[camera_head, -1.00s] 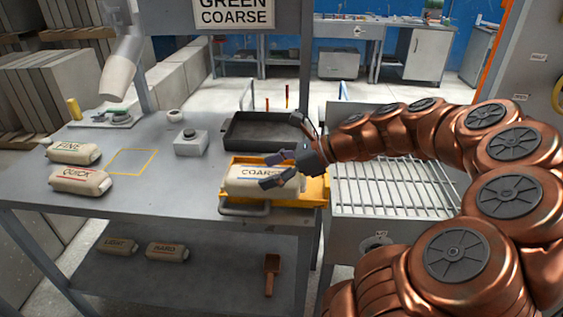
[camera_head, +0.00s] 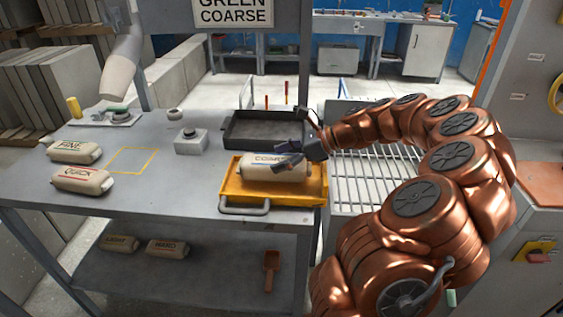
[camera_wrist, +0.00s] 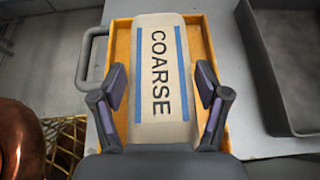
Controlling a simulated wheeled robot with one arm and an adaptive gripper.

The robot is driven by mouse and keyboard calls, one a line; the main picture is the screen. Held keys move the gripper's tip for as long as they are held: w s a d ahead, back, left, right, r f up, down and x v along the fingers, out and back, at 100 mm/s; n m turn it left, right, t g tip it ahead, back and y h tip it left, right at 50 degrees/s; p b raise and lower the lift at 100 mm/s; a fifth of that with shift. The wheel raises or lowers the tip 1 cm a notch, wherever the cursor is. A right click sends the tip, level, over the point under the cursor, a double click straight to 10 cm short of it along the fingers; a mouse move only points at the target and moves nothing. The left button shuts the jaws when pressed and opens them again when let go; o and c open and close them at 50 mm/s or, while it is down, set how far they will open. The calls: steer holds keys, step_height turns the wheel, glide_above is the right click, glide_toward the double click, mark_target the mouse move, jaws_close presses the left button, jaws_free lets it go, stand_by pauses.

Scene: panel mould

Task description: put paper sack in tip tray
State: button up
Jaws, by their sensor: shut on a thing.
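The paper sack marked COARSE (camera_head: 262,170), pale with blue stripes, is over the yellow tip tray (camera_head: 285,198) on the bench. In the wrist view the sack (camera_wrist: 158,70) lies lengthwise within the outline of the tray (camera_wrist: 122,62). My gripper (camera_head: 287,152) is shut on the sack; its fingers (camera_wrist: 160,95) flank the sack's sides. The head view shows bare tray floor in front of the sack. I cannot tell whether the sack's underside touches the tray.
A dark tray (camera_head: 262,132) stands just behind the yellow one, and a grey button box (camera_head: 191,141) to its left. Sacks marked FINE (camera_head: 75,152) and QUICK (camera_head: 83,179) lie at the left. A wire rack (camera_head: 375,185) is at the right. The bench's front middle is clear.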

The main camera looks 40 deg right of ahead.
steer(key=shift+f, duration=0.9)
steer(key=shift+f, duration=0.1)
steer(key=o, duration=1.8)
